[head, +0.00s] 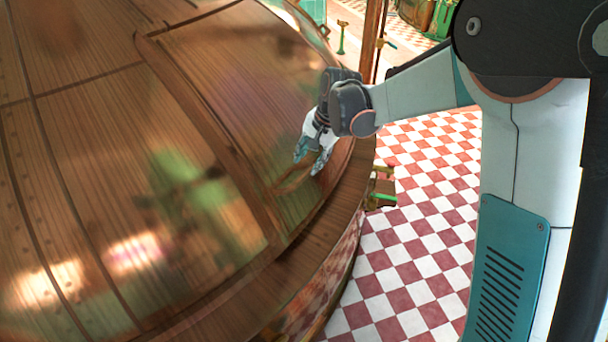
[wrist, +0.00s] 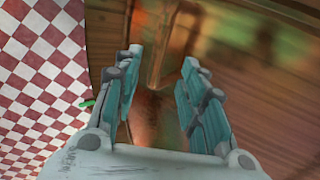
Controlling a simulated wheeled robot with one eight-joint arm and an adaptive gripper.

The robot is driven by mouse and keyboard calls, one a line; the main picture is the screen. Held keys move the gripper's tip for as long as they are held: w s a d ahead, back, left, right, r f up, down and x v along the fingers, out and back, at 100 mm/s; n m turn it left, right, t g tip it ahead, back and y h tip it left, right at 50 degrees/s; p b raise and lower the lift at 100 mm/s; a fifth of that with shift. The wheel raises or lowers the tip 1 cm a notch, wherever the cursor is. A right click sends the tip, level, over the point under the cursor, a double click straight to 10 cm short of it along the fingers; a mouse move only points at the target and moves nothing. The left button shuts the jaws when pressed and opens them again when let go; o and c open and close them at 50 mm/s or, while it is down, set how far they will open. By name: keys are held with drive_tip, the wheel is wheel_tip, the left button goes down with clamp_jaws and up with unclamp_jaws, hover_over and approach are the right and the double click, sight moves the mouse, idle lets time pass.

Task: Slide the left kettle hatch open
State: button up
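The copper kettle (head: 90,120) fills the left of the head view as a large, shiny dome. Its hatch (head: 225,85) is a curved panel beside a raised frame rail, and it appears closed. A thin, bar-like handle (head: 290,186) sits low on the hatch near its right edge. My gripper (head: 308,164) is just above this handle, pointing down at it, fingers apart. In the wrist view, the open fingers (wrist: 162,60) have the handle (wrist: 160,50) ahead of and between them. Whether they touch it cannot be told.
A red and white checkered floor (head: 420,230) lies right of the kettle. A small brass and green fitting (head: 382,190) sticks out by the kettle's right rim.

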sight(303, 175)
drive_tip(key=b+x, duration=0.1)
drive_tip(key=x, duration=0.6)
drive_tip(key=shift+f, duration=0.2)
clamp_jaws()
